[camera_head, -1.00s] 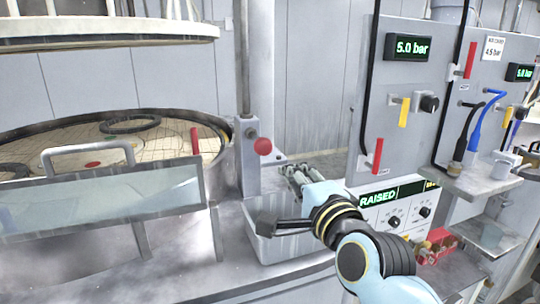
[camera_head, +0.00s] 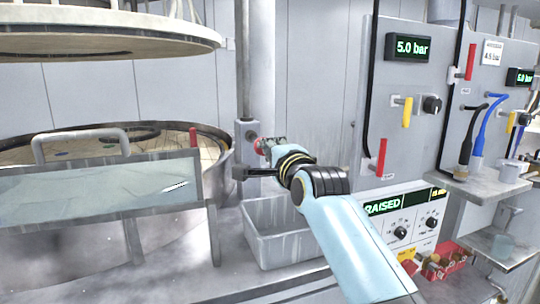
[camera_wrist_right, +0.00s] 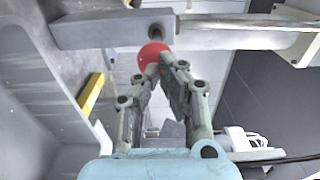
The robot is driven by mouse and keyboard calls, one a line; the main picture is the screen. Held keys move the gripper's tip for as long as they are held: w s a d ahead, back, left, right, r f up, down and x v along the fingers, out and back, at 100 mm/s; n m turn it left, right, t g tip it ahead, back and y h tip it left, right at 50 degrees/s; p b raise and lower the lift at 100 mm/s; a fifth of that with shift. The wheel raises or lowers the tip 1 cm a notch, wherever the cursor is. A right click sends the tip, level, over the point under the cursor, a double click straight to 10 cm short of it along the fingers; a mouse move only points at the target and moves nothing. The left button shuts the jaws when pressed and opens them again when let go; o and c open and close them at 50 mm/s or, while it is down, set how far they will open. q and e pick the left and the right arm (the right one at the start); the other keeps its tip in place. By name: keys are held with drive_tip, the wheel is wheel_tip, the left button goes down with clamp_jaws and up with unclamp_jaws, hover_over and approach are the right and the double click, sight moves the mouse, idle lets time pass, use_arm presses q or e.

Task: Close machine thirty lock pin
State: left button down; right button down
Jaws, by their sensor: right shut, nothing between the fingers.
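The lock pin's red ball knob (camera_head: 258,146) sits on the side of a grey post (camera_head: 258,100) beside the round machine. My right gripper (camera_head: 264,143) is at the knob and partly covers it in the head view. In the right wrist view the red knob (camera_wrist_right: 152,54) lies right at the fingertips of my right gripper (camera_wrist_right: 160,64), which are closed together with nothing between them. Whether the tips touch the knob I cannot tell. My left gripper is not in view.
A grey bin (camera_head: 285,245) stands below my right arm. A clear guard with a handle (camera_head: 80,140) fronts the round platen at left, under a raised upper plate (camera_head: 110,35). A control panel (camera_head: 400,215) reading RAISED and a valve cabinet (camera_head: 395,80) stand at right.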

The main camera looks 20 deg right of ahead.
sight(257, 141)
drive_tip(key=w+b, duration=0.1)
drive_tip(key=w, duration=0.4)
drive_tip(key=shift+w+b, duration=0.3)
drive_tip(key=shift+b, duration=0.05)
drive_tip(key=shift+s+r, duration=0.1)
drive_tip(key=shift+r, duration=0.1)
drive_tip(key=shift+a, duration=0.1)
